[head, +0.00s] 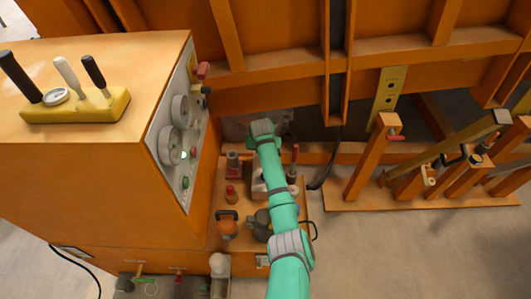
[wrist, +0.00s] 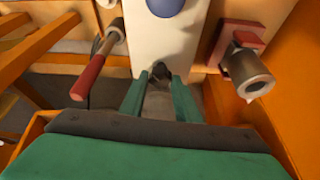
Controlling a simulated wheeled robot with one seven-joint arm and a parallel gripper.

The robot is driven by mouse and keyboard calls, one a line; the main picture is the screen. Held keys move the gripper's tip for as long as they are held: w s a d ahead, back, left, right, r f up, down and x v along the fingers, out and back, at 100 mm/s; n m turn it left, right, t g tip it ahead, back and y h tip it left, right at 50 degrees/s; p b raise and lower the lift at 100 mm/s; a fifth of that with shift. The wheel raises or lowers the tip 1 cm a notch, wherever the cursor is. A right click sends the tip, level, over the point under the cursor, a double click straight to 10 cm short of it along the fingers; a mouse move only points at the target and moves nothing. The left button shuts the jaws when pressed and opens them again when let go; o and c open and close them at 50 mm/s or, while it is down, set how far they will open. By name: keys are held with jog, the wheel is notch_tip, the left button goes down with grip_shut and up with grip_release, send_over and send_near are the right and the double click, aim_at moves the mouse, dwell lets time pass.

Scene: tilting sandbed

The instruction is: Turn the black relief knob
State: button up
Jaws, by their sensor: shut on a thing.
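The black relief knob (wrist: 159,72) shows in the wrist view as a small dark piece at the lower end of a white block (wrist: 152,42). My gripper (wrist: 160,84) has one green finger on each side of it and is shut on it. The fingers hide part of the knob. In the head view my green arm reaches down over the orange valve shelf. It covers much of the white block (head: 258,186) and hides the fingers and knob.
A red-handled lever (wrist: 90,78) stands left of the fingers in the wrist view. A grey cylinder on a red base (wrist: 246,68) stands close on the right. An orange cabinet with gauges (head: 150,130) rises left of my arm in the head view.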

jog(key=m, duration=0.2)
jog(key=m+h, duration=0.1)
jog(key=m, duration=0.1)
jog(key=m+g+h, duration=0.1)
jog(key=m, duration=0.1)
jog(key=shift+w+a+m, duration=0.1)
jog(key=shift+a+m, duration=0.15)
jog(key=shift+m, duration=0.05)
jog(key=m+g+h, duration=0.1)
jog(key=m, duration=0.2)
jog(key=shift+w, duration=0.1)
jog(key=shift+w+m+g+h, duration=0.1)
jog(key=shift+m+g+h, duration=0.4)
jog(key=shift+m, duration=1.2)
jog(key=shift+a, duration=0.1)
jog(key=o, duration=1)
jog(key=shift+r, duration=0.1)
